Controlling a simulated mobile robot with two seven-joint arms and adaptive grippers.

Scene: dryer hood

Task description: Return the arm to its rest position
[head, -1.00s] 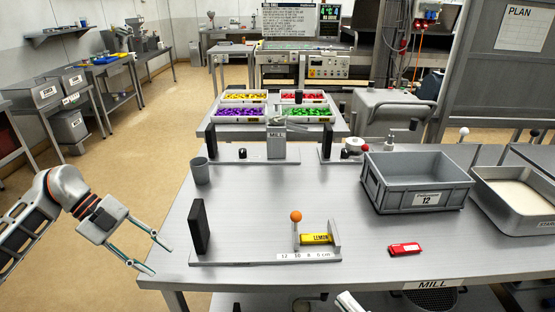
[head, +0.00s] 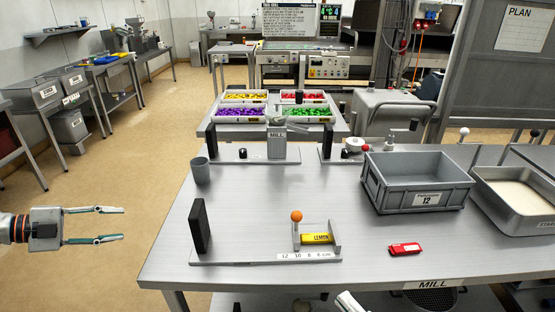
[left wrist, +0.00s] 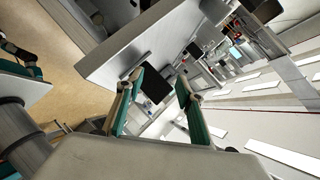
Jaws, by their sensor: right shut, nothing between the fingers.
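My left gripper (head: 122,224) is open and empty at the left of the head view. It points right, over the floor, apart from the table's left edge. Its two teal fingers also show spread apart in the left wrist view (left wrist: 157,95). My right gripper (head: 347,302) shows only as a pale piece at the bottom edge of the head view. It is shut, and most of it is hidden.
The steel table (head: 270,190) carries a gauge base with a black upright plate (head: 200,225), a yellow LEMON block (head: 316,239), a red block (head: 405,249), a grey cup (head: 201,171) and a grey crate (head: 415,183). Open floor (head: 110,180) lies left of the table.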

